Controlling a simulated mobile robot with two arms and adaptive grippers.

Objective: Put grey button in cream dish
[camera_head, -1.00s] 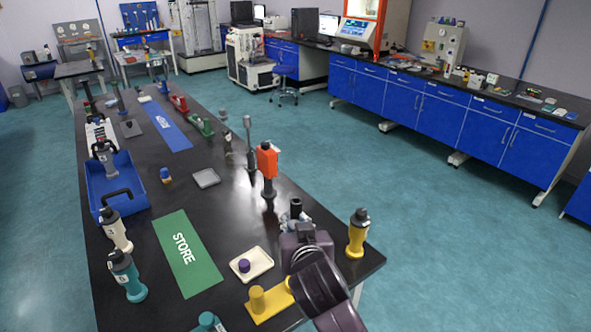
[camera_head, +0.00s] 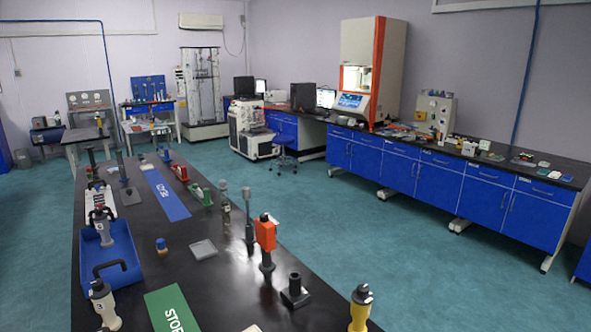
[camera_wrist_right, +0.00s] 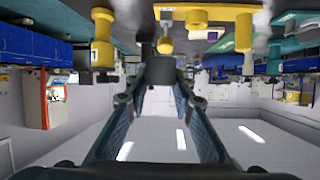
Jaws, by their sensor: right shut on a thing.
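My right gripper (camera_wrist_right: 160,85) shows only in the right wrist view, which is upside down. Its fingers stand a little apart with a dark grey piece (camera_wrist_right: 163,68) between the tips; this looks like the grey button, though its shape is hard to make out. Only a sliver of the cream dish's rim (camera_head: 252,328) shows at the bottom edge of the head view; its inside is cut off. My left gripper is in neither current view.
On the black table (camera_head: 215,285) stand a dark square-based stand (camera_head: 295,292), an orange-topped tool (camera_head: 265,235), a yellow bottle (camera_head: 361,310), a blue tray (camera_head: 112,262) and a green STORE mat (camera_head: 170,308). A yellow fixture (camera_wrist_right: 205,14) shows in the right wrist view.

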